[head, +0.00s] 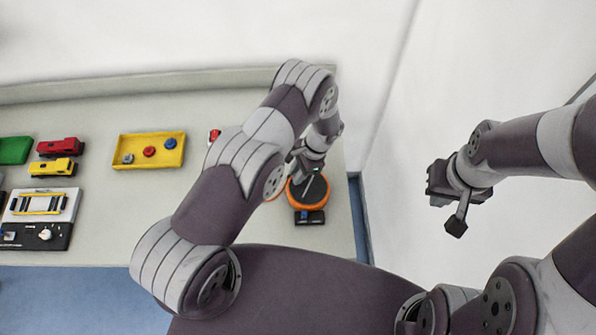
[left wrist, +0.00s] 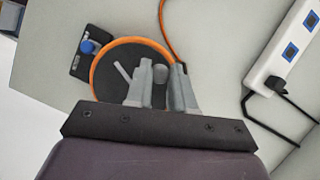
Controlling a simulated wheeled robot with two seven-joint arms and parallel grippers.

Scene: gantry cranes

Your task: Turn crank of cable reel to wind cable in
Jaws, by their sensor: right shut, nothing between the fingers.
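The cable reel (head: 318,190) is a dark disc with an orange rim near the right end of the table. It also shows in the left wrist view (left wrist: 108,72), with a pale bar on its face. My left gripper (head: 297,172) is above the reel, and the arm hides part of it. In the left wrist view its fingers (left wrist: 162,88) are apart, on either side of a grey crank knob (left wrist: 160,73). Whether they touch the knob is unclear. My right gripper (head: 455,226) is shut and empty, off to the right of the table.
A black box with a blue button (left wrist: 88,47) adjoins the reel. An orange cable (left wrist: 164,16) runs from it. A white power strip (left wrist: 287,48) with a black plug lies nearby. A yellow tray (head: 122,164) and toy vehicles (head: 58,147) stand further left.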

